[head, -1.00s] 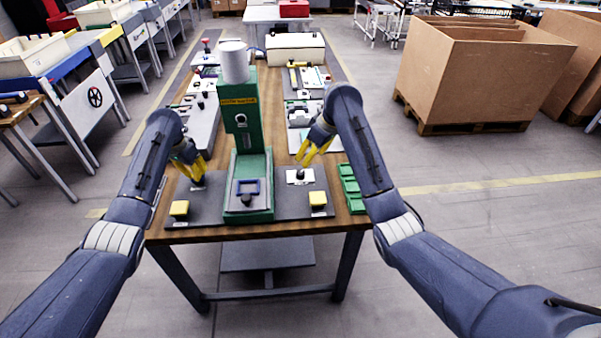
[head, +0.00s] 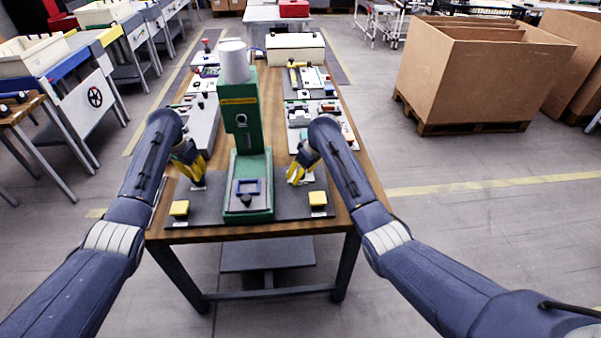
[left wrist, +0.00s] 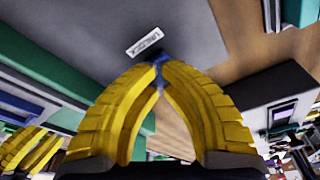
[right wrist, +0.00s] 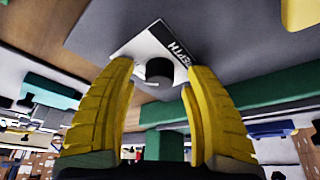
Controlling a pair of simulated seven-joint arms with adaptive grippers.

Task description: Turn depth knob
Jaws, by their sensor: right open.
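The depth knob (right wrist: 160,70) is a short dark cylinder on a white plate marked DEPTH (right wrist: 152,40). My right gripper (right wrist: 160,72) is open, with its yellow fingers on either side of the knob; whether they touch it I cannot tell. In the head view the right gripper (head: 297,179) hides the knob. My left gripper (left wrist: 160,66) has its fingertips closed on a small dark-blue piece, the unlock control (left wrist: 156,58), beside a label reading UNLOCK (left wrist: 145,42). The left gripper (head: 197,177) also shows left of the green machine (head: 240,115).
Yellow buttons (head: 179,209) and (head: 318,199) stand at the mat's front left and right. The green machine column rises between my arms. Other fixtures (head: 310,85) fill the table behind. Large cardboard boxes (head: 480,80) stand on the floor at right.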

